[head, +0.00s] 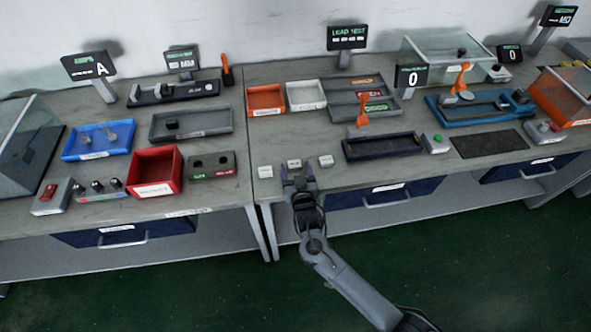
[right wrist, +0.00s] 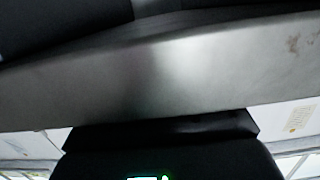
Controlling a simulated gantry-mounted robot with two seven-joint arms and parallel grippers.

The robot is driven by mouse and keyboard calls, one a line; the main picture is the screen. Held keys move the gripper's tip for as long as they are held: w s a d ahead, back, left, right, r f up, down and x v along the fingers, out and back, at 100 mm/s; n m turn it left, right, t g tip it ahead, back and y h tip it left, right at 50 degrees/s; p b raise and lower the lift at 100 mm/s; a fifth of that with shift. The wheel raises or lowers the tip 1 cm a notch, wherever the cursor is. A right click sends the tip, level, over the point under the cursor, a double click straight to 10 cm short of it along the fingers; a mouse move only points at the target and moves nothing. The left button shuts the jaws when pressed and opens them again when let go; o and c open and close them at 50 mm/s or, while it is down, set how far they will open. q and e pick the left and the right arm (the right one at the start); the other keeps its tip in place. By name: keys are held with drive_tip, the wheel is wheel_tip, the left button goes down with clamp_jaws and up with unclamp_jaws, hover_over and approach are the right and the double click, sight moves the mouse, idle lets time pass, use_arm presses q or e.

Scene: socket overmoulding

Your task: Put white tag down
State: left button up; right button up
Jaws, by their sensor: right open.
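Three small white tags stand near the front edge of the right-hand workbench in the head view: a left tag (head: 265,171), a middle tag (head: 294,163) and a right tag (head: 326,161). My right gripper (head: 297,173) is open at the bench's front edge, with its fingers at the middle tag. I cannot tell whether they touch it. The right wrist view is filled by a blurred grey bar (right wrist: 160,70) and dark shapes, and no tag can be made out there. My left gripper is not in view.
Behind the tags are an orange tray (head: 265,111), a white tray (head: 306,106) and grey trays (head: 340,84). A dark tray (head: 382,146) lies to the right. A red bin (head: 154,171) and a dark two-hole block (head: 213,165) are on the left bench. Bare bench surrounds the tags.

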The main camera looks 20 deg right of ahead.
drive_tip(key=s+n+g+y+p, duration=0.1)
drive_tip(key=s+g, duration=0.5)
drive_tip(key=s, duration=1.6)
drive_tip(key=f+y+p, duration=0.1)
drive_tip(key=y, duration=0.1)
drive_tip(key=shift+s+a+n+g+y, duration=0.2)
drive_tip(key=shift+a+n+g+y, duration=0.1)
drive_tip(key=shift+a+n+g, duration=0.1)
drive_tip(key=s+d+r+g, duration=0.1)
drive_tip(key=s+g, duration=0.1)
drive_tip(key=s, duration=0.2)
drive_tip(key=s+d+r+n+g, duration=0.1)
drive_tip(key=s, duration=0.4)
drive_tip(key=s+d+r+n+g, duration=0.1)
drive_tip(key=s+g, duration=0.1)
drive_tip(key=s, duration=0.3)
drive_tip(key=shift+s+d+r+g, duration=0.25)
drive_tip(key=shift+d+r+g, duration=0.05)
drive_tip(key=shift+d, duration=0.1)
drive_tip(key=shift+c, duration=0.5)
